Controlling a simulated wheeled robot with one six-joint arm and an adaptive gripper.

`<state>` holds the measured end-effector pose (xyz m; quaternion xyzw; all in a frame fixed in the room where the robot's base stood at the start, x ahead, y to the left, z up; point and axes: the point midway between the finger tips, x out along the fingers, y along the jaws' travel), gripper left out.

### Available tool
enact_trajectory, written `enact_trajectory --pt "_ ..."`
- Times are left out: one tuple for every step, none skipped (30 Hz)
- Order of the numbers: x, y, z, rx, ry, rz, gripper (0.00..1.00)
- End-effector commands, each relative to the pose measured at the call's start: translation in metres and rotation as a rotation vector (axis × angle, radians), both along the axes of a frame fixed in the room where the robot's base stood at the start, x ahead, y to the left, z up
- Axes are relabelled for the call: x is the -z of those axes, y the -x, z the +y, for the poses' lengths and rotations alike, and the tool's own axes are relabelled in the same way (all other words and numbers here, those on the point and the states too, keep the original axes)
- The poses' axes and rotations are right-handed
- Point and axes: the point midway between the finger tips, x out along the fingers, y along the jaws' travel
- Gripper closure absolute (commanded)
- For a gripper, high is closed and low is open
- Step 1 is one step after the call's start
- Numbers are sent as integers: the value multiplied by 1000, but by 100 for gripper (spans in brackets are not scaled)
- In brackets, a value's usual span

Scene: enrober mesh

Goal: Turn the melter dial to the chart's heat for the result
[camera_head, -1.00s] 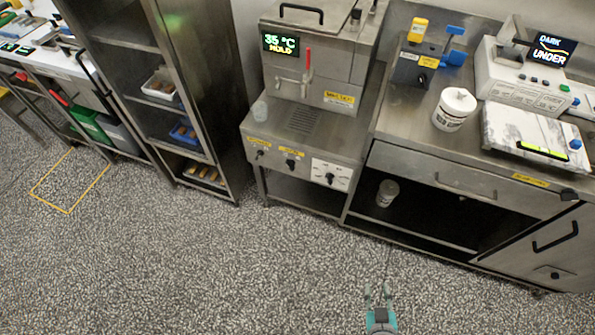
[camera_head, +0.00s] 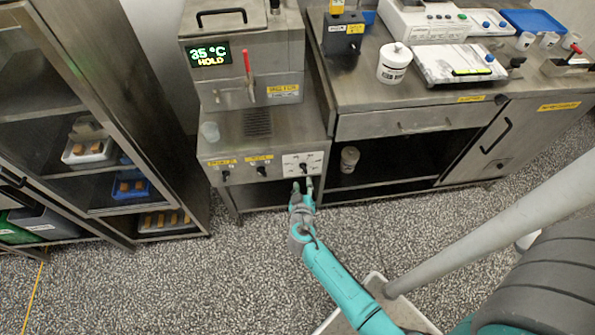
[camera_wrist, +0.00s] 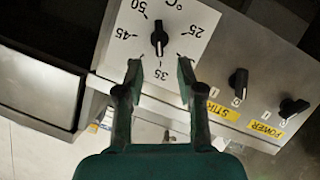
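The melter dial is a black knob (camera_wrist: 159,38) on a white plate marked in °C. In the wrist view the plate appears upside down, and the knob's white mark points down toward 35. In the head view the dial plate (camera_head: 303,163) is at the right of the melter's front panel. The melter (camera_head: 282,73) has a display (camera_head: 209,56) reading 35 °C HOLD. My gripper (camera_wrist: 160,64) is open and empty, its fingertips apart just short of the knob. In the head view my gripper (camera_head: 302,184) is right at the dial. I see no readable heat chart.
The STIR knob (camera_wrist: 237,85) and POWER knob (camera_wrist: 291,108) sit beside the dial. A counter (camera_head: 350,85) with a white tub (camera_head: 394,63) is to the right; a rack (camera_head: 107,202) is left.

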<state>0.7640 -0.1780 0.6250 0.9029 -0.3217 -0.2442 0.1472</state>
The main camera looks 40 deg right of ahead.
Motion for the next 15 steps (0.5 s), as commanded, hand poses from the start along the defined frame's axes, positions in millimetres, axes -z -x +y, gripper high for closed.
enact_trajectory --pt "2 -7 -7 2 0 -2 62" --pt "4 -10 -11 3 0 -2 62" --pt "7 -15 -15 2 0 0 62" --pt "8 -20 -19 2 0 -1 62" --pt "11 -23 -23 2 0 0 62" --pt "13 -28 -27 2 1 0 62" --pt "15 -31 -30 1 1 0 62" --pt "17 -34 -34 1 1 0 62" --pt "19 -39 -38 2 -1 0 62" --pt "20 -42 -41 0 -1 -1 62" --pt "22 -44 -43 1 -1 0 62" --pt "24 -48 -46 0 0 0 62" --pt "25 -50 -48 1 1 0 62" --pt "26 -52 -50 0 1 1 62" --pt "27 -54 -52 -1 0 1 62"
